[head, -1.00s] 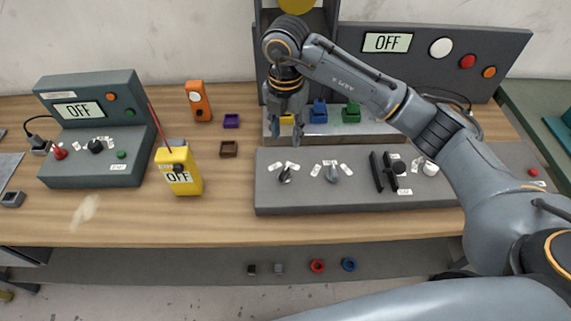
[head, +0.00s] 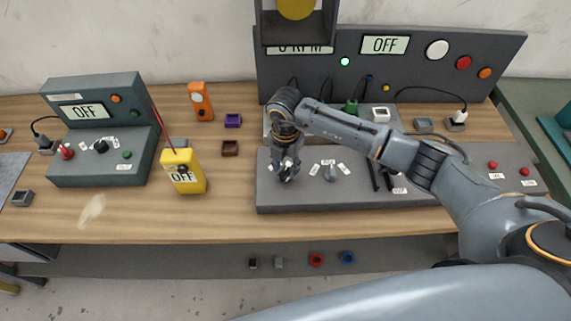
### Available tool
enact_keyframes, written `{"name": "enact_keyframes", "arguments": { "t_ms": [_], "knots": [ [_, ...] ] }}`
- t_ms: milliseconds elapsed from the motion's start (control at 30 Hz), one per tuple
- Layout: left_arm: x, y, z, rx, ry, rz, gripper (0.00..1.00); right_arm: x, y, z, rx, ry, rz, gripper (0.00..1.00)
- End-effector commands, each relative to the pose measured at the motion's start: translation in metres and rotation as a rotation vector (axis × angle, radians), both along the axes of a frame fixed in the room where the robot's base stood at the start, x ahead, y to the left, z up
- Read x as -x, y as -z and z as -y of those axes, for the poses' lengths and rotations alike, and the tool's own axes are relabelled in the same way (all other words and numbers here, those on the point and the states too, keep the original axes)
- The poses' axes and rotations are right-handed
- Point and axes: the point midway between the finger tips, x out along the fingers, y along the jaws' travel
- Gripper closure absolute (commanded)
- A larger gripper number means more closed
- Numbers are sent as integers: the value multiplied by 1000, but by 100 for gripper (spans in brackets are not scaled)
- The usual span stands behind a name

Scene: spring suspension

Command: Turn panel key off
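The grey control panel (head: 420,208) lies on the workbench. My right gripper (head: 286,176) points down at its left end, over the spot of the left turning control. The gripper hides most of this control, and I cannot tell whether the fingers touch it or grip it. A second grey turning control (head: 330,172) with small white labels stands just right of the gripper. I cannot tell which of the two is the panel key. The upright panel's display (head: 385,45) reads OFF. A second display (head: 300,49), partly covered, seems to read 0 RPM. My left gripper is not in view.
Black handles (head: 375,178) stand right of the controls, partly behind my arm. A yellow handheld box (head: 183,172) with a red rod, a teal console (head: 100,172) and an orange device (head: 201,101) are on the left. Bare wood lies along the front edge.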

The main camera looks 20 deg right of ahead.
Motion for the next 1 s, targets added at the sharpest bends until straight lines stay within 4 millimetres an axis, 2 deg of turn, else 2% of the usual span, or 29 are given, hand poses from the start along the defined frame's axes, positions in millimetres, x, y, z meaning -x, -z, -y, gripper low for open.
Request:
{"name": "enact_keyframes", "arguments": {
  "t_ms": [67,267,667,1000],
  "knots": [
    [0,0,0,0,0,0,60,0,0,0,0,0,0,62],
    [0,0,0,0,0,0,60,0,0,0,0,0,0,100],
    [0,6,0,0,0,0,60,-1,1,0,1,-34,1,100],
    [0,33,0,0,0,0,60,-3,3,-1,1,-252,4,100]
  ]
}}
